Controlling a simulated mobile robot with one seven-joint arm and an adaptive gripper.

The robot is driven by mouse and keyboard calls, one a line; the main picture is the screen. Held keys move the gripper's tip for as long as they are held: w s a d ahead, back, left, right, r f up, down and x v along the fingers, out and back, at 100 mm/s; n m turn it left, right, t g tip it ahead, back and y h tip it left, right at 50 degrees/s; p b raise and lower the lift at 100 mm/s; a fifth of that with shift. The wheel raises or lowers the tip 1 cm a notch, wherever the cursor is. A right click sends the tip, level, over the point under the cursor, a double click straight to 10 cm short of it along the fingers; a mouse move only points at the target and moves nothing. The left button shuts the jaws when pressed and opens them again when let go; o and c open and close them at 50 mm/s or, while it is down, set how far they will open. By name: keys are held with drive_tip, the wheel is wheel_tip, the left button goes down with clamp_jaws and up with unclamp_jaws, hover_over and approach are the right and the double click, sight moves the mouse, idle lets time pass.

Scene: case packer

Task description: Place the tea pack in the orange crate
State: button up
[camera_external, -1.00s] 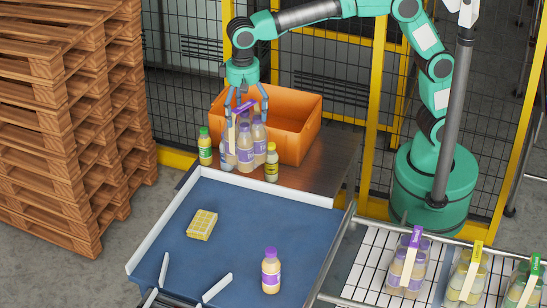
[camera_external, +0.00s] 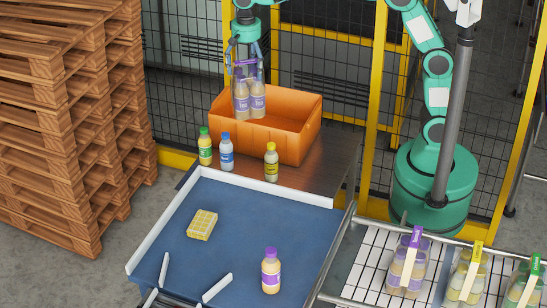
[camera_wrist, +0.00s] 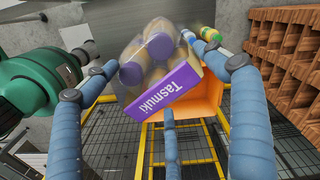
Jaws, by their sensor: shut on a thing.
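My gripper (camera_external: 245,70) is shut on a clear-wrapped pack of purple-capped bottles (camera_external: 250,103) with cream contents. The pack hangs upright below the fingers at the left end of the orange crate (camera_external: 285,142), overlapping it in the external view. I cannot tell exactly whether it is above the opening.
A green-capped bottle (camera_external: 205,147), a blue-capped bottle (camera_external: 226,153) and a yellow-capped bottle (camera_external: 271,163) stand before the crate. A yellow block (camera_external: 202,225) and a purple-capped bottle (camera_external: 271,271) are on the blue surface (camera_external: 235,240). Other packs (camera_external: 407,265) stand at right.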

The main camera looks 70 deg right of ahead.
drive_tip(key=s+d+f+m, duration=0.1)
drive_tip(key=d+m, duration=0.6)
drive_tip(key=d, duration=2.2)
drive_tip(key=shift+s, duration=0.15)
wheel_tip(320, 180, down, 20)
drive_tip(key=shift+f, duration=0.35)
drive_tip(key=shift+f, duration=2.4)
drive_tip(key=shift+f, duration=2.5)
